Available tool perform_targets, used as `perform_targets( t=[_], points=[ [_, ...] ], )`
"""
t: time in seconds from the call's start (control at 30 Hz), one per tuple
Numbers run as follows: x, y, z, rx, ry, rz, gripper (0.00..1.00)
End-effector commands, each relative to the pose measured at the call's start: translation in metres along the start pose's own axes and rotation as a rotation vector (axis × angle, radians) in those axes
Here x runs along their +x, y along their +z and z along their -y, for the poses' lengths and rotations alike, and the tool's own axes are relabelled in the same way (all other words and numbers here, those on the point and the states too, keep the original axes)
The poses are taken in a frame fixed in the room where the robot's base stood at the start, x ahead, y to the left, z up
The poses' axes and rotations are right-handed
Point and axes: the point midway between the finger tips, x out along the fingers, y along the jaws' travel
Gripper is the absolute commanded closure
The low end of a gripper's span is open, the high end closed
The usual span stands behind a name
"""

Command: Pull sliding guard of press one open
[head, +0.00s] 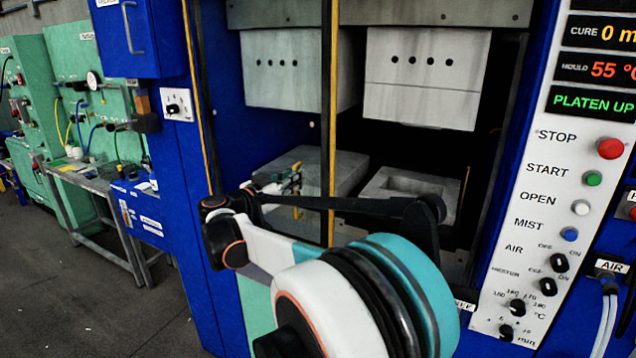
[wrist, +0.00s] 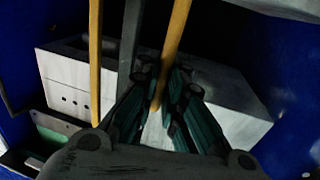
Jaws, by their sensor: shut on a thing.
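The sliding guard of press one shows as upright yellow edge strips (head: 331,120) across the press opening; another strip runs down the left side. In the wrist view, my gripper (wrist: 163,82) has its dark green-sided fingers on both sides of a yellow upright bar (wrist: 176,35), shut on it. A dark grey upright (wrist: 131,50) and a second yellow strip (wrist: 95,60) stand left of this bar. In the head view, my gripper (head: 292,180) is small and partly hidden behind my own arm, in front of the press opening.
Behind the guard are the upper blocks (head: 425,80) and a lower mould block with a recess (head: 408,187). A control panel (head: 545,190) stands at right, reading PLATEN UP and 55 °C. Green machines (head: 100,75) and a bench (head: 95,180) stand at left, beside open floor.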

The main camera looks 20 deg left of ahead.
Motion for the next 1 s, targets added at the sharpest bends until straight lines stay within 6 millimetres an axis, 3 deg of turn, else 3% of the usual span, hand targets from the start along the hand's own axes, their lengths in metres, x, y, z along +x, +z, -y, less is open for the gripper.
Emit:
perform_targets(
  t=[0.2,0.63,0.67,0.7,1.0],
  points=[
    [-0.005,0.002,0.019,0.001,-0.002,0.003,1.00],
    [-0.006,0.002,0.022,0.001,-0.002,0.003,1.00],
    [-0.006,0.002,0.022,0.001,-0.002,0.003,0.87],
    [-0.006,0.002,0.022,0.001,-0.002,0.003,0.83],
    [-0.005,0.001,0.021,0.000,-0.001,0.001,0.83]
  ],
)
